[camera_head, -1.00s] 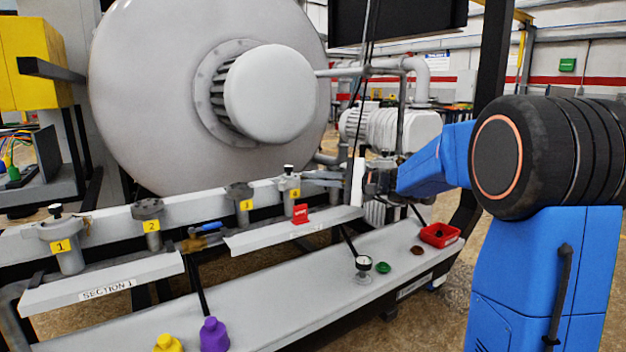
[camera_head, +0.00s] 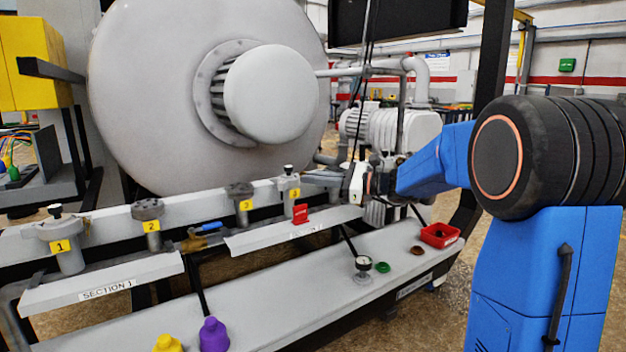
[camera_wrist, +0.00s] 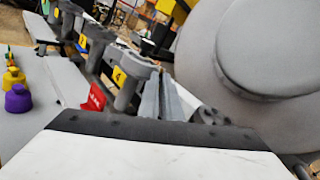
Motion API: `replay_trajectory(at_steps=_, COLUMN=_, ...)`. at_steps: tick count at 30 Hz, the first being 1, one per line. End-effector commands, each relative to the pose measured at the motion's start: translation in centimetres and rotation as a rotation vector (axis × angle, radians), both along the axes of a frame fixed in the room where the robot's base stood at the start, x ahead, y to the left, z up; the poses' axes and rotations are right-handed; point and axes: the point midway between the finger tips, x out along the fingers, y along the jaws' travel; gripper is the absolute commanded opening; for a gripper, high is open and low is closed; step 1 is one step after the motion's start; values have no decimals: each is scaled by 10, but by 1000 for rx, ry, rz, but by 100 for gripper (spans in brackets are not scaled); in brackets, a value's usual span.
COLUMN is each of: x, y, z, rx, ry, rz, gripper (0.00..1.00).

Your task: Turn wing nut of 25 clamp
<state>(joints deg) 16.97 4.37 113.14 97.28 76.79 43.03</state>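My gripper (camera_head: 322,178) reaches left along the grey rail, its tip close to the port labelled 4 (camera_head: 290,185). In the wrist view its grey fingers (camera_wrist: 166,98) lie close together beside the yellow 4 label (camera_wrist: 118,77). I cannot see whether anything is held between them. I cannot pick out the 25 clamp or its wing nut for sure; a small dark part (camera_wrist: 210,116) shows just right of the fingers. The white housing of my wrist (camera_head: 357,183) is turned at an angle.
Ports 1 (camera_head: 62,240), 2 (camera_head: 150,222) and 3 (camera_head: 240,197) stand along the rail. A red tag (camera_head: 300,213) stands near port 4. The lower shelf holds a gauge (camera_head: 363,268), a red tray (camera_head: 439,235) and a purple bottle (camera_head: 213,335). The large furnace door (camera_head: 160,90) is behind.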

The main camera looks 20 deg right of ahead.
Motion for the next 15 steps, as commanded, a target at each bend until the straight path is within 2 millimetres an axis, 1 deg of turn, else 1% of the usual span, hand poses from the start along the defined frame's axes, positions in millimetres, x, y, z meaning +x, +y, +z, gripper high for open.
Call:
replay_trajectory(at_steps=6, x=0, y=0, z=0, rx=85, ry=137, rz=1, gripper=0)
replay_trajectory(at_steps=15, x=0, y=0, z=0, rx=159, ry=254, rz=1, gripper=0)
